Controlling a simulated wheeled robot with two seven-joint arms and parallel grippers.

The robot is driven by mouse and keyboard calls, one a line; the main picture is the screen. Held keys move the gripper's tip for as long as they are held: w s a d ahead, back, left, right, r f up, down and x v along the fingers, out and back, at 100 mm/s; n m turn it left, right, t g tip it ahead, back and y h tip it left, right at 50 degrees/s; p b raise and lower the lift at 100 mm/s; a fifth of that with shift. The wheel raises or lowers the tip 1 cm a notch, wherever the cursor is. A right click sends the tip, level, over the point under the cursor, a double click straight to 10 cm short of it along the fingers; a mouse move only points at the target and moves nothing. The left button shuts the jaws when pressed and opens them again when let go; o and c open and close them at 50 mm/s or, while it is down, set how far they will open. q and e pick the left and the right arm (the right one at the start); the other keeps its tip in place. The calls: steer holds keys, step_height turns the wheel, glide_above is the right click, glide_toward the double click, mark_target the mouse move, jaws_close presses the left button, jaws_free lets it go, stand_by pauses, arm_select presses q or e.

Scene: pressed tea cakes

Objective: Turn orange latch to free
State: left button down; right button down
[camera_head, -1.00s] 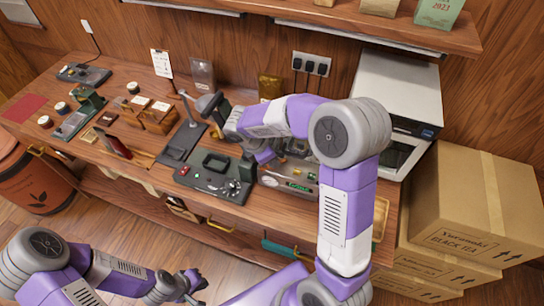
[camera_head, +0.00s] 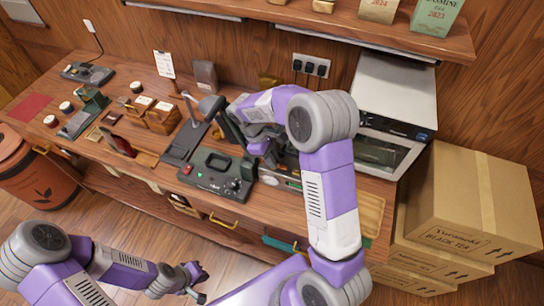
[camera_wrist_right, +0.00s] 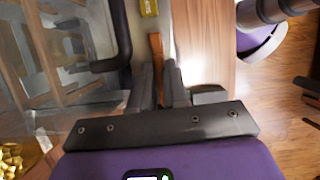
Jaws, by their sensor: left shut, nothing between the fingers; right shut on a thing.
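An orange-brown bar (camera_wrist_right: 156,55), which looks like the orange latch, stands at the fingertips of my right gripper (camera_wrist_right: 162,78) in the right wrist view. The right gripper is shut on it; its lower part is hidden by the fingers. I cannot make out the latch in the head view, where my right gripper (camera_head: 264,158) is partly hidden by its own arm, just right of a dark device (camera_head: 210,184) with a red button. My left gripper (camera_head: 197,286) is shut and empty, low in front of the bench, away from the devices.
A dark stand with an upright arm (camera_head: 187,135) is left of the device. A white oven-like machine (camera_head: 395,90) and cardboard boxes (camera_head: 475,205) are at the right. Wooden boxes (camera_head: 160,115) and small jars occupy the left bench (camera_head: 235,213).

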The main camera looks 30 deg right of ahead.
steer(key=shift+m, duration=0.3)
steer(key=c, duration=1.2)
jaws_free()
steer(key=shift+o, duration=0.2)
steer(key=shift+r, duration=0.1)
steer(key=v, duration=0.7)
steer(key=shift+r+p, duration=0.15)
steer(key=shift+p, duration=0.15)
steer(key=shift+w, duration=0.1)
